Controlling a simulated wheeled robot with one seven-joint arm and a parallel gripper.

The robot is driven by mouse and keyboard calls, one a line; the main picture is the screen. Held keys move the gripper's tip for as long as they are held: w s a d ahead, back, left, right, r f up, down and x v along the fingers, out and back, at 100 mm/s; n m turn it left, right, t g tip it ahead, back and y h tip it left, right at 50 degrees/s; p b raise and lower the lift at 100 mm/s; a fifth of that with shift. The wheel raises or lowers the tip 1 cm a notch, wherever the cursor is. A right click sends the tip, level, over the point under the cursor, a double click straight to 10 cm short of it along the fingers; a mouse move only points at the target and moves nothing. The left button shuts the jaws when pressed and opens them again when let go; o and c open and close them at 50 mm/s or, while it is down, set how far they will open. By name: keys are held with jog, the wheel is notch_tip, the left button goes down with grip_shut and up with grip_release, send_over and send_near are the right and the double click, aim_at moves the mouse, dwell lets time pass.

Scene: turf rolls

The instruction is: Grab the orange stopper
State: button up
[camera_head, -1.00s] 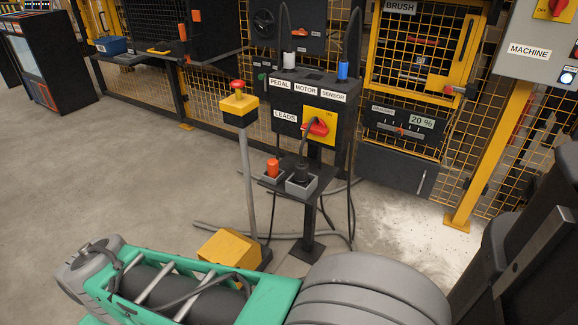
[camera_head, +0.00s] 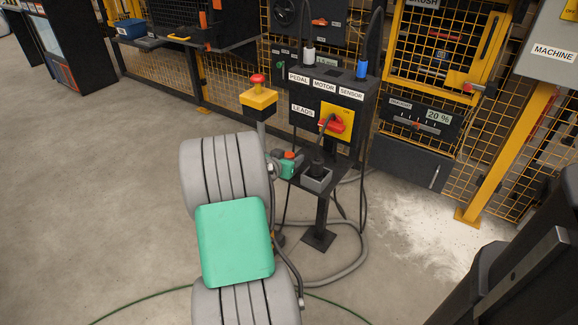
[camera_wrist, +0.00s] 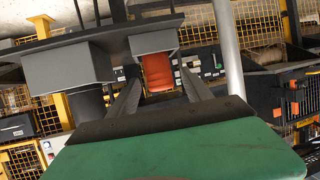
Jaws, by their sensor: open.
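The orange stopper (camera_wrist: 158,72) shows in the wrist view, sticking out of a grey holder (camera_wrist: 153,42). In the head view only its orange top (camera_head: 289,154) shows on the small stand shelf; my gripper hides most of the rest. My gripper (camera_wrist: 162,78) is open, with one finger on each side of the stopper in the wrist view. Whether a finger touches it, I cannot tell. In the head view my gripper (camera_head: 287,167) is at the shelf's left side, right at the stopper.
A second grey holder (camera_head: 316,180) with a black plug (camera_head: 317,164) stands just right of the stopper. The yellow box with a red button (camera_head: 258,96) is on a post close behind my arm. The labelled control box (camera_head: 324,103) and hanging cables are near. Floor at left is clear.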

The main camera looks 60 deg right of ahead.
jog(key=shift+d+f, duration=0.2)
jog(key=shift+d, duration=0.35)
jog(key=shift+c, duration=0.5)
grip_shut()
